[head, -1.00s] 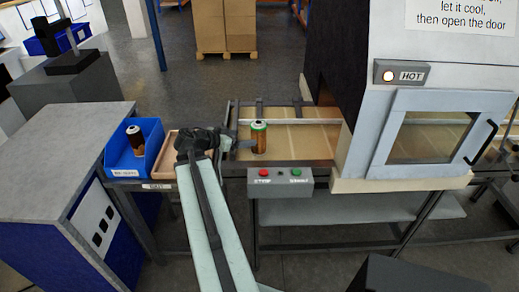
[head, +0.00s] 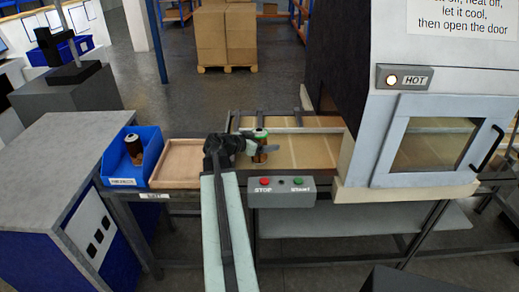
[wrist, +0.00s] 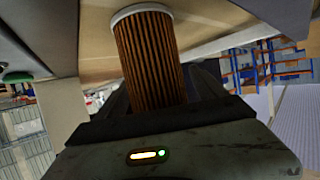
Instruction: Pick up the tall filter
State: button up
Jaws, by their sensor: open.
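A brown filter (head: 260,158) with a green and white top stands upright on the conveyor bed, behind the button box. My gripper (head: 263,149) reaches it from the left, and a grey finger crosses in front of its middle. In the wrist view the filter (wrist: 148,58) shows brown pleats and a pale end rim. It stands between the dark fingers of my open gripper (wrist: 160,92), whose tips are largely hidden. A second filter (head: 134,150), dark with a pale top, stands in the blue bin (head: 122,174) at the left.
A wooden tray (head: 182,163) sits empty beside the blue bin. The button box (head: 281,193) with red and green buttons is at the conveyor's front edge. The oven (head: 420,90), with a lit HOT sign, stands at the right. The conveyor bed (head: 315,150) right of the filter is clear.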

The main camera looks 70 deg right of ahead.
aim_at(264, 130)
jog(key=shift+a, duration=0.1)
jog(key=c, duration=1.5)
notch_tip(264, 130, up, 10)
jog(key=p, duration=1)
jog(key=shift+r, duration=0.1)
jog(key=shift+c, duration=0.2)
